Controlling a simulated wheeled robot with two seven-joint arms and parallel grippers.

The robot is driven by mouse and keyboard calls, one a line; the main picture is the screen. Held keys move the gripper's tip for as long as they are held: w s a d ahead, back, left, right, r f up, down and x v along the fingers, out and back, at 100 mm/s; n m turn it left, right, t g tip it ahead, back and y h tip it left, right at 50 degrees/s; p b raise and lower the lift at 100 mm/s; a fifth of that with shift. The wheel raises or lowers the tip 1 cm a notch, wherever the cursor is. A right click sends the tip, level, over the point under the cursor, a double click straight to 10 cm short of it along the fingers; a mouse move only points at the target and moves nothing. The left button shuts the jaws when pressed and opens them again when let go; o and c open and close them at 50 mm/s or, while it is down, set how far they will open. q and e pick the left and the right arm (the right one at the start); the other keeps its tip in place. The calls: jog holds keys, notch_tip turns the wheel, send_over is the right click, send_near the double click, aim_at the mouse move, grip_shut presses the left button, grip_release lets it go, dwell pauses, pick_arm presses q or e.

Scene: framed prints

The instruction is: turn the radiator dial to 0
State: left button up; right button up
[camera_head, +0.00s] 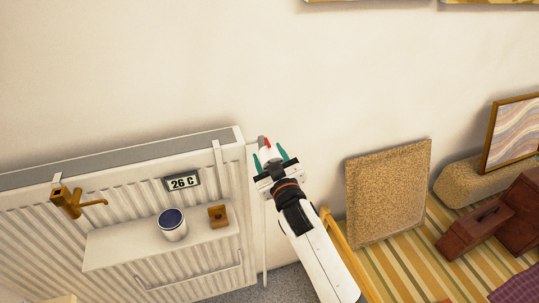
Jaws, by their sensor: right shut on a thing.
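The white ribbed radiator (60,240) stands against the wall at the left. Its dial (263,141), pale with a red mark, sits at the radiator's upper right end, and its numbers are too small to read. My right gripper (269,155), with green fingertips, is shut on the dial from the front, hiding part of it. A small display (183,181) on the radiator reads 26 C. My left gripper is not in view.
A white shelf (110,252) on the radiator's front holds a cup (172,225) and a small wooden block (217,215). A cork board (388,195) and dark red cases (475,228) stand at right.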

jog(key=shift+n+p, duration=0.35)
jog(key=shift+n, duration=1.25)
jog(key=o, duration=0.9)
jog(key=shift+o, duration=0.2)
jog(key=shift+s, duration=0.1)
jog(key=b+v, duration=0.1)
jog(key=v, duration=1.1)
jog(key=shift+b, duration=0.4)
